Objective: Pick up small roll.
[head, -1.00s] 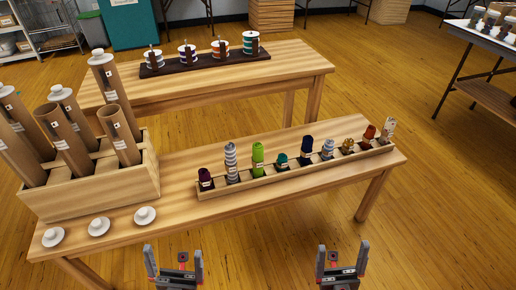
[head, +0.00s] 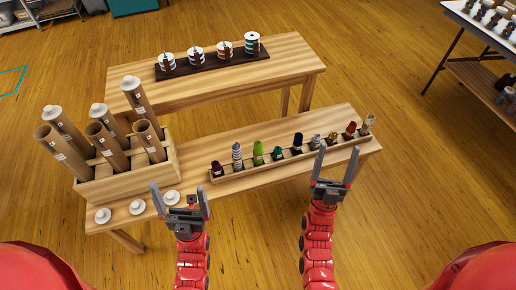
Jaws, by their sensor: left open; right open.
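A row of small rolls stands upright in a long narrow wooden rack (head: 256,169) on the near table. From left to right they are a short dark purple roll (head: 217,168), a grey striped roll (head: 237,155), a bright green roll (head: 258,153), a short teal roll (head: 277,154), a navy roll (head: 298,143), a pale blue roll (head: 315,142), a short gold roll (head: 332,138), a rust-red roll (head: 350,130) and a pale patterned roll (head: 367,124). My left gripper (head: 179,190) is open and empty near the white caps. My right gripper (head: 335,160) is open and empty, in front of the rack's right half.
A wooden box (head: 130,180) with several brown tubes stands at the table's left. White caps (head: 103,215) lie before it. Behind, a second table (head: 290,65) carries spools on a dark board (head: 215,64). Another table (head: 480,40) is at far right.

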